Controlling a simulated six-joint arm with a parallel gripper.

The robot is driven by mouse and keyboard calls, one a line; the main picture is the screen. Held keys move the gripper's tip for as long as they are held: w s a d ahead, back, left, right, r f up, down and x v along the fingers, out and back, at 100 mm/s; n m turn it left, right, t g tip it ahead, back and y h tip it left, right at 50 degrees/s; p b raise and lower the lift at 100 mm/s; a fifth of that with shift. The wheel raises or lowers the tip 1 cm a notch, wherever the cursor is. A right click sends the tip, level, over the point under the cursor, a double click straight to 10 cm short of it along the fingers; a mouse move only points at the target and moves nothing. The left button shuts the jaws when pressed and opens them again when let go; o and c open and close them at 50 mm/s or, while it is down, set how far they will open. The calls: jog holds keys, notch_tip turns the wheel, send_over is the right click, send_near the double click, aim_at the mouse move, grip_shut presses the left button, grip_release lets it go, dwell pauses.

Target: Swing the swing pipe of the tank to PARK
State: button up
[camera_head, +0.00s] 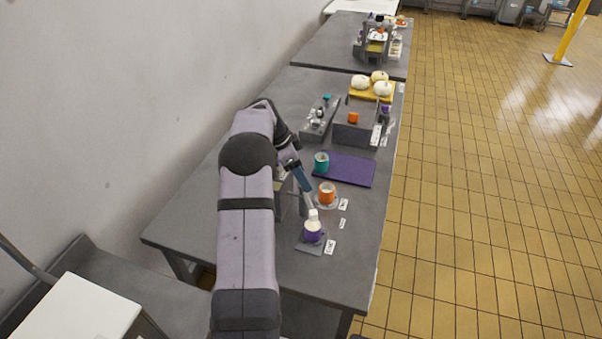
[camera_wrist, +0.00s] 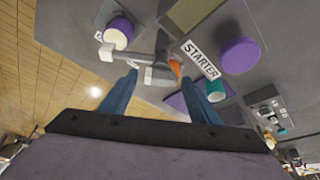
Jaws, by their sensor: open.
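My gripper (camera_head: 304,190) reaches down over the near part of the grey table in the head view. In the wrist view my gripper (camera_wrist: 160,77) is open, with its two blue fingers apart. A grey pipe-like bar (camera_wrist: 128,53) with a thicker grey end (camera_wrist: 160,76) appears between the fingertips; it looks like the swing pipe. I cannot tell whether the fingers touch it. A STARTER label (camera_wrist: 200,59) is beside it, near a purple round top (camera_wrist: 238,55). My arm hides most of the tank in the head view, and no PARK mark is readable.
A purple jar with a white top (camera_head: 313,229) stands on a grey mat near the gripper. An orange pot (camera_head: 327,191) and a teal pot (camera_head: 321,162) stand farther back, by a purple mat (camera_head: 352,172). Grey boxes (camera_head: 352,134) and pale pumpkins (camera_head: 382,88) are beyond.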

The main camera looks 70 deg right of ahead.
grip_shut()
